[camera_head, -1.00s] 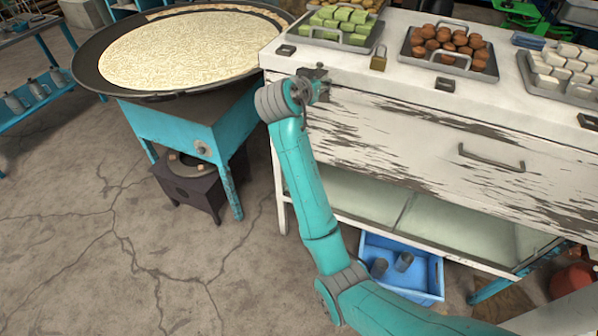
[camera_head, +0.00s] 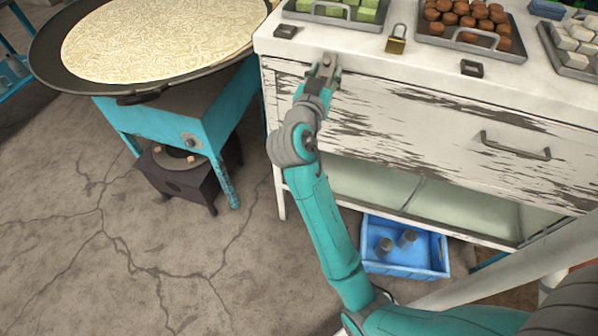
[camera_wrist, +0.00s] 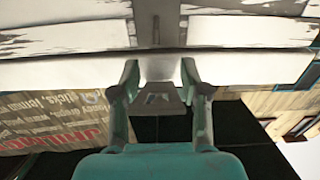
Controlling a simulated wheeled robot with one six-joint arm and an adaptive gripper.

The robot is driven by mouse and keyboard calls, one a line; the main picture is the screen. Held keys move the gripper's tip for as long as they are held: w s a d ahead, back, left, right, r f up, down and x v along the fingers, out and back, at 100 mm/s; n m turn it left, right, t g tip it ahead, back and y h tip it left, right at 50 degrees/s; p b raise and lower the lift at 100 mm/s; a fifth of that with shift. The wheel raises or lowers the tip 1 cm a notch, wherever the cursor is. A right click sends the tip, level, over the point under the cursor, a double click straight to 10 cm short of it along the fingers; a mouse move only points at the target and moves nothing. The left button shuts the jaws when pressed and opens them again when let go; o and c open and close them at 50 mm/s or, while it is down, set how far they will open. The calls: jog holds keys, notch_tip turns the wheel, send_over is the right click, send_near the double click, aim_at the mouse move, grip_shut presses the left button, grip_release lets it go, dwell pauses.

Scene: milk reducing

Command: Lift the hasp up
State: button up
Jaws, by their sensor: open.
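The white, worn cabinet (camera_head: 420,120) has a front with flaking paint. My gripper (camera_head: 328,66) is at its upper left front edge, just below the countertop, and covers most of the hasp there in the head view. In the wrist view my gripper (camera_wrist: 160,72) is open, with one finger on each side. A small grey metal plate, which looks like the hasp (camera_wrist: 160,98), shows between the fingers. I cannot tell whether either finger touches it.
A brass padlock (camera_head: 397,40) stands on the countertop, near trays of green and brown sweets. A drawer handle (camera_head: 515,146) sticks out at the right. A wide pan (camera_head: 150,50) on a teal stand is at the left. A blue crate (camera_head: 405,255) lies below.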

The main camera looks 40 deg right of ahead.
jog(key=v, duration=1)
jog(key=s+a+f+n+t+y, duration=0.2)
jog(key=s+a+f+n+y, duration=0.1)
jog(key=f, duration=0.5)
jog(key=s+a+f+n+t+y, duration=0.2)
jog(key=s+a+f+n+y, duration=0.1)
jog(key=f, duration=0.5)
jog(key=shift+s+a+n+y, duration=0.25)
jog(key=shift+s+n+y, duration=0.55)
jog(key=shift+n+y, duration=0.65)
jog(key=shift+n+h, duration=0.25)
